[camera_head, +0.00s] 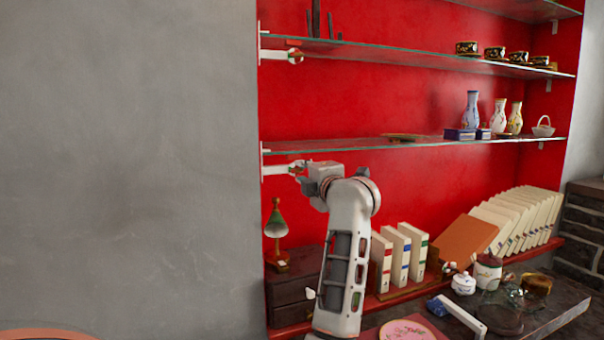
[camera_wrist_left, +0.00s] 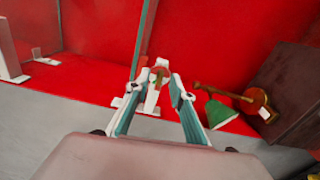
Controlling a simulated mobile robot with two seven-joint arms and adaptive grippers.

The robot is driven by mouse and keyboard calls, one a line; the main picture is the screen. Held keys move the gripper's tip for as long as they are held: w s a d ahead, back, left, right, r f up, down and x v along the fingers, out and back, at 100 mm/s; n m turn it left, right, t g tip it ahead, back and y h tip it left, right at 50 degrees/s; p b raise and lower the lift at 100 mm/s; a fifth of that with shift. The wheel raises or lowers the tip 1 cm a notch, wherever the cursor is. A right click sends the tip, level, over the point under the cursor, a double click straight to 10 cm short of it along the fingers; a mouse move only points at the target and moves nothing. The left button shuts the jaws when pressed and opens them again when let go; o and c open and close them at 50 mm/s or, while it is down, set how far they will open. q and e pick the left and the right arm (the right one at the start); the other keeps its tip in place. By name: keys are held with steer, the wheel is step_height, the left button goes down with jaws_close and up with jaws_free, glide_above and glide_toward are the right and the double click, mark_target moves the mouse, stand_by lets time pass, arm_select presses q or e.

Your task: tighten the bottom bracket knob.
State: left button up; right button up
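The lower glass shelf (camera_head: 400,146) rests on a white bottom bracket (camera_head: 280,151) at the red alcove's left side. My left gripper (camera_head: 299,176) is at this bracket, reaching up from below. Its hand hides most of the bottom knob in the head view. My right gripper is not in view.
An upper bracket knob (camera_head: 295,56) sits under the higher shelf (camera_head: 400,56). A green and brass lamp (camera_head: 277,228) stands on a dark cabinet (camera_head: 293,290) below the bracket. White binders (camera_head: 404,258) stand right of my arm. The grey wall at left is clear.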

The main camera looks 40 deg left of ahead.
arm_select(q)
steer(key=v, duration=0.6)
steer(key=shift+s+d, duration=0.25)
steer(key=shift+d, duration=0.1)
